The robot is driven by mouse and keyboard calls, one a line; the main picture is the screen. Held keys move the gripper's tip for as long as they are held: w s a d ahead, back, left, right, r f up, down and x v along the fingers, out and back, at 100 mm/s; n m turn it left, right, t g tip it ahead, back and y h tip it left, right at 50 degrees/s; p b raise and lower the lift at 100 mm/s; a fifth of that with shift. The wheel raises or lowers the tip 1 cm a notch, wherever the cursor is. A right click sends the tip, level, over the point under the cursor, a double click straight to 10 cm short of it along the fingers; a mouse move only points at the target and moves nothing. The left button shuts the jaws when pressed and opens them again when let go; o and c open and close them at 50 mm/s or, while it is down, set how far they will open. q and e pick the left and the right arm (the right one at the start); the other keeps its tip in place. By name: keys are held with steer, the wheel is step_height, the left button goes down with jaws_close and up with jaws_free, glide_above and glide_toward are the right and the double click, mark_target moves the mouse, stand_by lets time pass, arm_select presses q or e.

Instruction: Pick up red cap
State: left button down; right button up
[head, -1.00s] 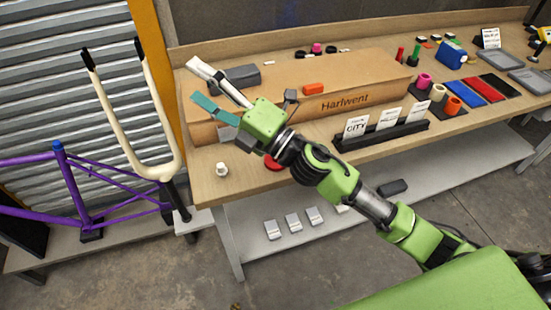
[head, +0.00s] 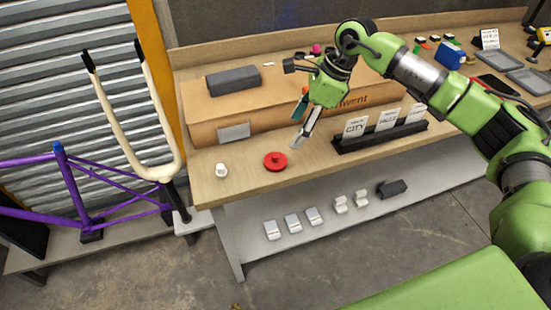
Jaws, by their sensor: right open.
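The red cap (head: 275,162) is a round, flat red piece with a raised middle. It lies on the wooden bench top (head: 243,187) near the front edge, in full view. My right gripper (head: 299,125) is above the bench, up and to the right of the red cap, and apart from it. Its fingers, one light and one teal, point down, open, with nothing seen between them. My left gripper is not in view.
A small white piece (head: 221,170) stands left of the cap. Behind is a long cardboard box (head: 205,108) with a dark grey block (head: 233,79) on top. A black card holder (head: 375,140) stands to the right. A purple frame (head: 75,195) is at the left.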

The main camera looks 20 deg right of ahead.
mark_target(279, 156)
steer(key=p+x, duration=0.1)
steer(key=x, duration=0.5)
steer(key=shift+a+f, duration=0.25)
steer(key=shift+f, duration=0.05)
steer(key=p+x, duration=0.2)
steer(key=x, duration=0.2)
steer(key=shift+s+a+f+p, duration=0.15)
steer(key=shift+a+f+p, duration=0.05)
steer(key=shift+f+p, duration=0.15)
steer(key=shift+f, duration=0.3)
steer(key=c, duration=0.9)
